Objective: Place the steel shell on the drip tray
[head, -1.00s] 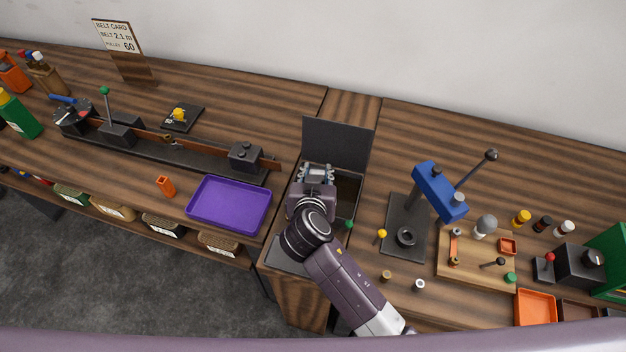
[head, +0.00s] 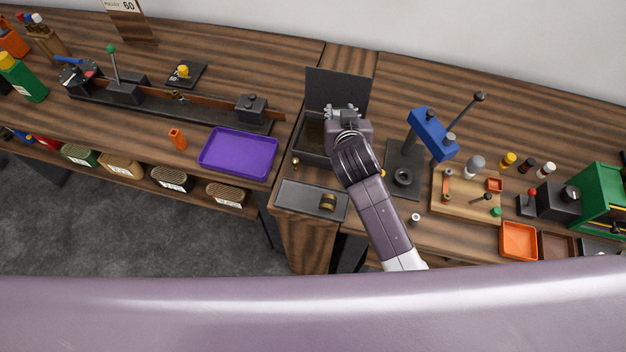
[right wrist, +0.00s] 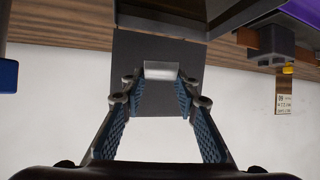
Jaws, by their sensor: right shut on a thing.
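My right gripper (head: 341,110) is in front of the raised dark lid (head: 336,90) of an open box, over the box's right part. In the right wrist view, the gripper (right wrist: 160,80) is shut on a small grey metal piece, the steel shell (right wrist: 161,70), held between its fingertips. The shell is hard to make out in the head view. A flat grey tray, which looks like the drip tray (head: 293,196), lies in front of the box. A brass-coloured cylinder (head: 327,202) is on its right part. My left gripper is not in view.
The dark open box (head: 308,139) stands between gripper and tray. A purple tray (head: 238,153) is to the left, a blue lever press (head: 432,134) close to the right. A small brass knob (head: 295,161) is beside the box. The grey tray's left part is bare.

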